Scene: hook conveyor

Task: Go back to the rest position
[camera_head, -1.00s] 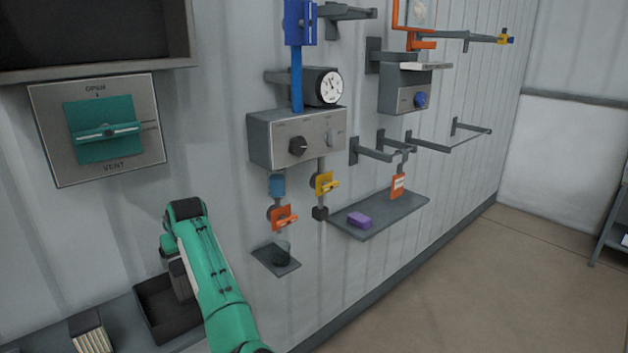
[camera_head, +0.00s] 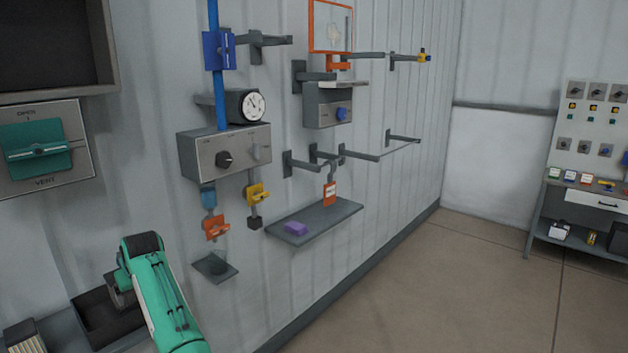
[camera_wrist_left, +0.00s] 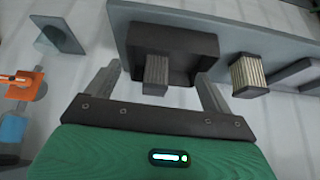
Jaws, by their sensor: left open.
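My left arm (camera_head: 165,300) comes in at the lower left of the head view, green with a dark joint on top. My left gripper (camera_wrist_left: 158,77) shows in the left wrist view with its two grey fingers spread apart and nothing clamped between them. Beyond the fingers is a dark open bin (camera_wrist_left: 206,48) with a small ribbed block (camera_wrist_left: 156,74) at it. In the head view the arm is beside and over this bin (camera_head: 125,325), and the fingertips are hidden there. My right gripper is in neither view.
The corrugated wall carries a control box (camera_head: 230,155), a gauge (camera_head: 253,105), several projecting hooks and a shelf (camera_head: 335,215) with a purple block (camera_head: 296,229). A vent panel (camera_head: 40,150) is at left. A workbench (camera_head: 585,215) stands at right. The floor between is clear.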

